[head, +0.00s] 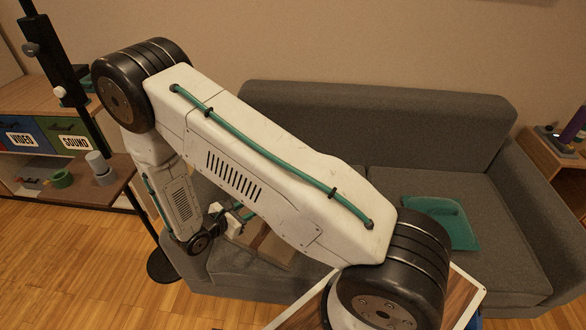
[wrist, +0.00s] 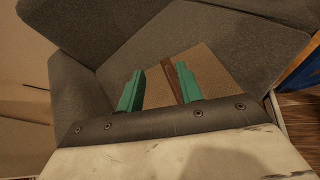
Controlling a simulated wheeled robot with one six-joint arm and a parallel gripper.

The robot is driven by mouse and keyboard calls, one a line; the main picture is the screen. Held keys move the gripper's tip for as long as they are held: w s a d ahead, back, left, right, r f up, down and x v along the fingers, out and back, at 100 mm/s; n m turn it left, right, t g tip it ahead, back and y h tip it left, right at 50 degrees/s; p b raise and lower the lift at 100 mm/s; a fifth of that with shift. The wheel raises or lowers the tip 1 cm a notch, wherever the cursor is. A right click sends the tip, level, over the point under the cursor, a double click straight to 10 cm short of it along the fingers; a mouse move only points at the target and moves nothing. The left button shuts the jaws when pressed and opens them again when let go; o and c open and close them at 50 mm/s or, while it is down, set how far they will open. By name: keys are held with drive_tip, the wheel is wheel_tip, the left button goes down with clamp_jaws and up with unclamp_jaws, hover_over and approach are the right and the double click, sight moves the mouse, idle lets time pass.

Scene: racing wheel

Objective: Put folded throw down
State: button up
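The folded throw (head: 271,247) is tan with a dark brown stripe. It lies on the seat of the grey sofa (head: 375,120), partly hidden behind my arm in the head view. In the wrist view the throw (wrist: 215,76) lies beneath and beyond my fingertips, its brown stripe showing between them. My gripper (wrist: 157,76) has two teal fingers standing apart, with the throw's surface visible in the gap. In the head view my gripper (head: 232,214) is at the throw's left end. Whether the fingertips touch the throw I cannot tell.
A teal object (head: 442,222) lies on the sofa's right seat. A wooden-topped table (head: 467,290) stands in front, partly behind my arm. A shelf (head: 90,187) with small items is at the left, beside a black stand (head: 62,75). A side table (head: 550,160) is at the right.

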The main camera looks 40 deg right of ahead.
drive_tip(key=s+d+r+m+g+y, duration=0.1)
drive_tip(key=s+r+m+g, duration=0.2)
drive_tip(key=r, duration=0.6)
drive_tip(key=s+d+r+m+g+y, duration=0.15)
drive_tip(key=r+m, duration=0.25)
drive_tip(key=r, duration=0.5)
drive_tip(key=s+d+r+m+g+y, duration=0.1)
drive_tip(key=s+d+r+m, duration=0.2)
drive_tip(key=r, duration=0.6)
drive_tip(key=s+a+r+m+t+y, duration=0.2)
drive_tip(key=s+a+r+m+y, duration=0.1)
drive_tip(key=s+r, duration=0.4)
drive_tip(key=s+a+r+m+t+y, duration=0.1)
drive_tip(key=s+a+r+m+y, duration=0.2)
drive_tip(key=s, duration=1)
drive_tip(key=shift+s+a+r+m+t+y, duration=0.2)
drive_tip(key=shift+s+r+m+t+y, duration=0.15)
drive_tip(key=shift+r+m+y, duration=1.3)
drive_tip(key=shift+r+n, duration=0.25)
drive_tip(key=shift+r, duration=0.05)
